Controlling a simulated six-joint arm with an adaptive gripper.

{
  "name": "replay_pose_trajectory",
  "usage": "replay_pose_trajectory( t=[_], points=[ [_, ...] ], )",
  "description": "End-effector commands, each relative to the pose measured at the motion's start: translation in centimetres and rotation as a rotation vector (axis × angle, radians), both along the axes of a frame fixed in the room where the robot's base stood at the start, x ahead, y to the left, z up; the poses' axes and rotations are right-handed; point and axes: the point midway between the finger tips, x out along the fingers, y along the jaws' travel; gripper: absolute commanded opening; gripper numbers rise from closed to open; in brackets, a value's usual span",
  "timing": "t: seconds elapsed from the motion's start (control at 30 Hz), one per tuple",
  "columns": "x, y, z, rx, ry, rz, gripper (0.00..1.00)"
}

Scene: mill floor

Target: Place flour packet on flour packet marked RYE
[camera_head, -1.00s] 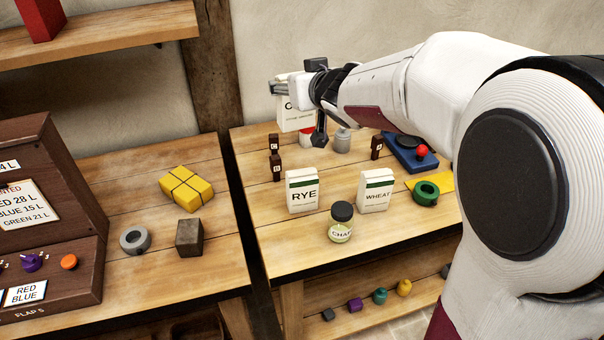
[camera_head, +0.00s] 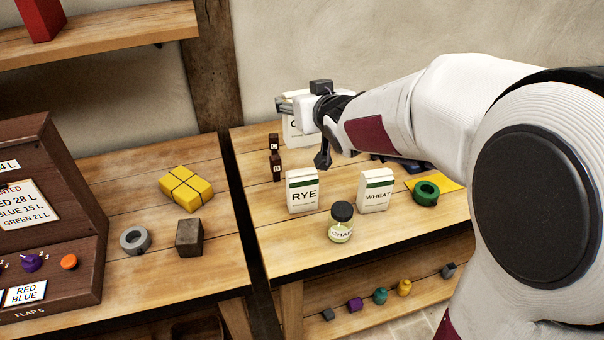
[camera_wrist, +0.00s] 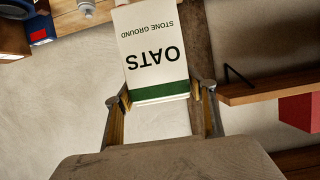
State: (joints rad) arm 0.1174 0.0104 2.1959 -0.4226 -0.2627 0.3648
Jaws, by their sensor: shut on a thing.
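My gripper (camera_wrist: 160,100) is shut on a white flour packet marked OATS (camera_wrist: 153,50) with a green band, seen upside down in the wrist view. The flour packet marked RYE (camera_head: 302,192) stands upright on that table, in front of and below my gripper, apart from the held packet. A similar packet marked WHEAT (camera_head: 375,192) stands upright to its right.
A labelled jar (camera_head: 341,224) stands in front, between RYE and WHEAT. Two small dark blocks (camera_head: 275,168) stand behind RYE on the left. A green ring (camera_head: 426,193) lies right of WHEAT. The table's front left is clear.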

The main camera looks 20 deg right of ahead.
Motion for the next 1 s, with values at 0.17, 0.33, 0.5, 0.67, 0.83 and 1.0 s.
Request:
replay_pose_trajectory(
  t=[0.17, 0.33, 0.5, 0.67, 0.83, 1.0],
  points=[
    [0.0, 0.0, 0.0, 0.000, -0.003, 0.001, 0.22],
    [0.1, 0.1, -1.1, 0.002, 0.000, 0.002, 0.22],
    [0.0, 0.0, -3.1, 0.002, 0.001, 0.000, 0.22],
    [0.0, 0.0, -5.2, 0.001, 0.001, 0.000, 0.22],
    [0.1, 0.0, -6.1, -0.001, -0.003, 0.001, 0.22],
    [0.1, 0.0, -6.1, 0.000, -0.003, 0.001, 0.22]
  ],
)
